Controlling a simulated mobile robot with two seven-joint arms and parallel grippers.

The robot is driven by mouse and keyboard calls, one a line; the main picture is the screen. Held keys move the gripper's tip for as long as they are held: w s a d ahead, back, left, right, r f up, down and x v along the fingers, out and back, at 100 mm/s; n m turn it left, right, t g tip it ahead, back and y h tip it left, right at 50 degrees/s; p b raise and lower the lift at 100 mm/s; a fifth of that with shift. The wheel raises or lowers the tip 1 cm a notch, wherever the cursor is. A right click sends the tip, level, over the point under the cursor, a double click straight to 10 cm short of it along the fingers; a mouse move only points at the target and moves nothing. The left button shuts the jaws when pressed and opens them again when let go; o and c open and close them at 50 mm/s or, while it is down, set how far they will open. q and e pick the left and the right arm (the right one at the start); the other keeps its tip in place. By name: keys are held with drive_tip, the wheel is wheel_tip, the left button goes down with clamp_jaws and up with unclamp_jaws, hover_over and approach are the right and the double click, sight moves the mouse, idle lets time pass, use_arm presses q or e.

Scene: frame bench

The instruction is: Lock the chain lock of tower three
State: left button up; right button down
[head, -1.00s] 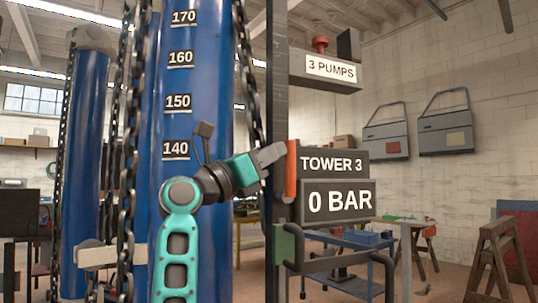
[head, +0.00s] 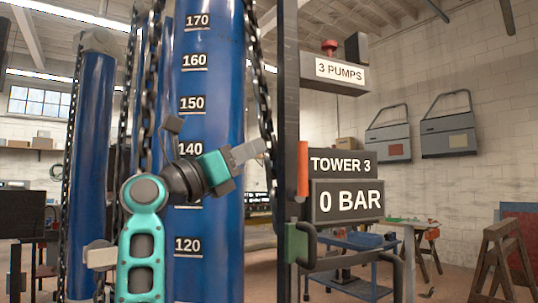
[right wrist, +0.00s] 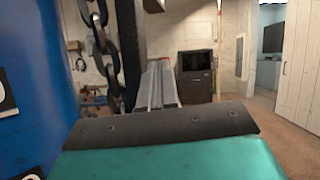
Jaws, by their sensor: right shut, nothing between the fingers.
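The tower three post carries the black TOWER 3 sign (head: 342,163) and the 0 BAR display (head: 347,201). An upright orange handle (head: 303,170) stands at the post, left of the sign, with a green block (head: 297,243) below it. Which part is the chain lock I cannot tell for sure. My right gripper (head: 262,147) is shut and empty, left of the orange handle with a gap between, in front of the hanging chain (head: 264,100). Its grey fingers (right wrist: 158,85) lie together in the right wrist view. My left gripper is out of view.
A blue column (head: 217,100) with a number scale stands behind my right arm. Another blue column (head: 88,170) and more chains are at the left. The 3 PUMPS box (head: 334,70) with a red knob is above. In the right wrist view, a chain (right wrist: 104,50) hangs left of the fingers.

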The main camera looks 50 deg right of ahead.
drive_tip(key=w+a, duration=0.1)
drive_tip(key=a, duration=0.5)
drive_tip(key=shift+w, duration=0.2)
